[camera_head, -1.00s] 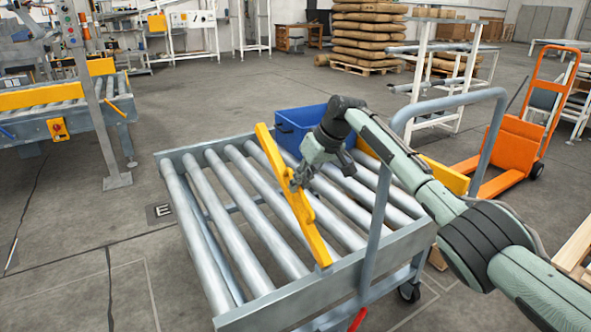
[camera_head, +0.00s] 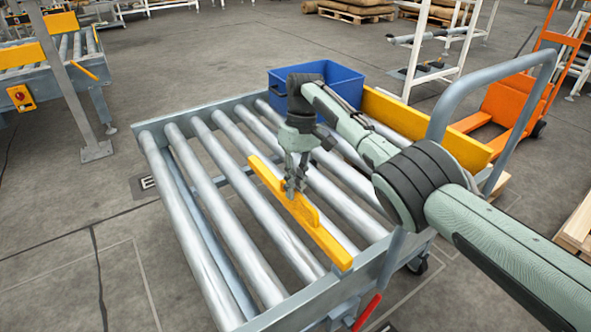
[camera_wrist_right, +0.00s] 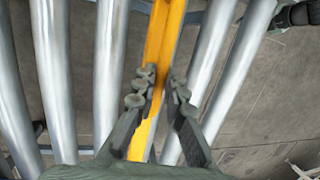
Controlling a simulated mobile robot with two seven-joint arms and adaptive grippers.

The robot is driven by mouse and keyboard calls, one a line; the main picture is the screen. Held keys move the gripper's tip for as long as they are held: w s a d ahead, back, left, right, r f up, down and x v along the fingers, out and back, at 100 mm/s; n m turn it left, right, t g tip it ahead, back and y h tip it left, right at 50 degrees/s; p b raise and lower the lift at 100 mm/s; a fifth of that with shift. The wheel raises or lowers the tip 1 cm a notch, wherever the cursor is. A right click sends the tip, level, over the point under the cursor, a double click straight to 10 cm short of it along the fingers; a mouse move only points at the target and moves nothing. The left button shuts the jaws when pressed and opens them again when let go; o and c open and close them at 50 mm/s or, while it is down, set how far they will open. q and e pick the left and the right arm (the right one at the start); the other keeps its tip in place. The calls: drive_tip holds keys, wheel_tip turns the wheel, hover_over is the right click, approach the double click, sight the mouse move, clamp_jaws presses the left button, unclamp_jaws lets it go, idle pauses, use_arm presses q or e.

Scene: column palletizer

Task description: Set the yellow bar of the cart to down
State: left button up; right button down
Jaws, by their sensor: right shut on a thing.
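The cart (camera_head: 262,323) is a grey frame with a bed of steel rollers and a tall bent handle at its right. Its yellow bar (camera_head: 325,241) lies low across the middle of the rollers, running from back left to front right. My right gripper (camera_head: 293,192) points down at the bar and is shut on it near its middle. In the right wrist view, the two fingers (camera_wrist_right: 160,92) sit on either side of the yellow bar (camera_wrist_right: 165,40), with rollers beyond. My left gripper is not in view.
A second yellow board (camera_head: 420,126) lines the cart's right side. An orange hand truck (camera_head: 508,98) is at the right. A roller conveyor (camera_head: 62,75) is at the back left. Open floor lies left of the cart.

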drive_tip(key=shift+f, duration=0.2)
drive_tip(key=shift+s, duration=0.1)
drive_tip(key=c, duration=1.6)
unclamp_jaws()
drive_tip(key=shift+r, duration=0.1)
drive_tip(key=shift+v, duration=3.65)
drive_tip(key=shift+a, duration=0.1)
